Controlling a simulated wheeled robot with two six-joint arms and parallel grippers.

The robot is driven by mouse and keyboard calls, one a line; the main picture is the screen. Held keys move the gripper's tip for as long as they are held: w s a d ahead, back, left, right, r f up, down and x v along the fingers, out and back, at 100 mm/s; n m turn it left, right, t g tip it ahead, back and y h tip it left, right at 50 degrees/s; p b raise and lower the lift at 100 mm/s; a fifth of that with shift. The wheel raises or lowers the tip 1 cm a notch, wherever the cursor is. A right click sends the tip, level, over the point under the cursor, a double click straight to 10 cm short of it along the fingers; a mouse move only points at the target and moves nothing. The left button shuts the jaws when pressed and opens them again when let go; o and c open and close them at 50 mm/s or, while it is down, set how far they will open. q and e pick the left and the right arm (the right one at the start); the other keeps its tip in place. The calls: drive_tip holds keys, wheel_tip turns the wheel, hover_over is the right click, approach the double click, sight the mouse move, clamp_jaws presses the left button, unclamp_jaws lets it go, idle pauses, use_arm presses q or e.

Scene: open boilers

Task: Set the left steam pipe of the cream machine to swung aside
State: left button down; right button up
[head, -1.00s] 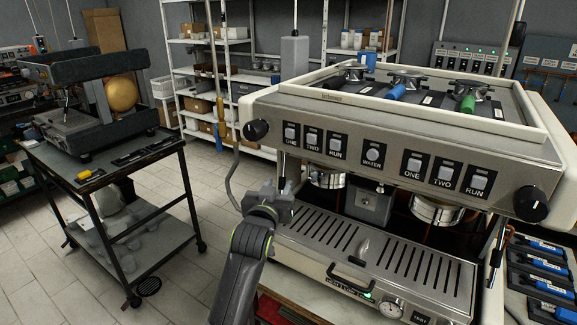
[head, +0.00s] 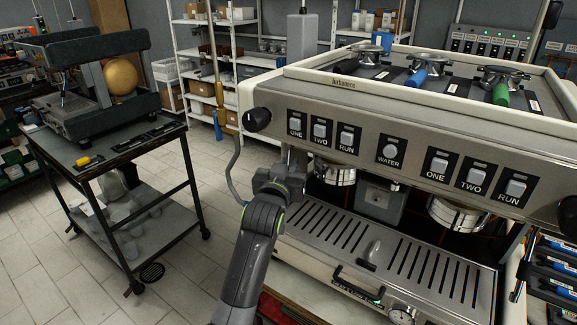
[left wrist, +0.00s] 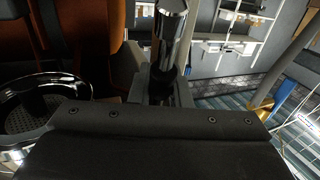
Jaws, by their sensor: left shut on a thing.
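The cream machine (head: 400,135), cream and steel, fills the right of the head view, with a black knob (head: 258,119) at its left front corner. My left gripper (head: 288,168) is below that knob, at the left end of the drip tray, and is shut on the left steam pipe. In the left wrist view the pipe is a shiny chrome tube (left wrist: 173,28) with a dark lower part, running down between my fingers (left wrist: 162,92). The pipe is mostly hidden behind my gripper in the head view, so its exact angle cannot be told. My right gripper is not in view.
A slotted drip tray (head: 405,240) lies right of my left gripper. A grey curved hose (head: 232,170) hangs to its left. A black trolley (head: 130,160) with a dark machine stands further left, with open tiled floor between.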

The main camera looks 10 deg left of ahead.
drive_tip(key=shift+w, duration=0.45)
use_arm(q)
drive_tip(key=shift+a+m+h, duration=0.1)
drive_tip(key=shift+m+h, duration=0.3)
drive_tip(key=shift+h, duration=0.2)
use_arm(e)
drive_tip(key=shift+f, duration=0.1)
use_arm(q)
drive_tip(key=m+g+h+b, duration=0.4)
drive_tip(key=h+b, duration=0.1)
drive_tip(key=b, duration=0.2)
drive_tip(key=m+g+h+b, duration=0.5)
drive_tip(key=b, duration=0.2)
drive_tip(key=w+a+m+g+h+b, duration=0.1)
drive_tip(key=m+g+h+b, duration=0.4)
drive_tip(key=b, duration=0.2)
drive_tip(key=shift+a+f, duration=0.1)
drive_tip(key=shift+f, duration=0.1)
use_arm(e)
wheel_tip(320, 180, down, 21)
use_arm(q)
drive_tip(key=shift+f+m+g+h, duration=0.1)
drive_tip(key=shift+m+g+h, duration=0.2)
drive_tip(key=shift+m+g, duration=0.3)
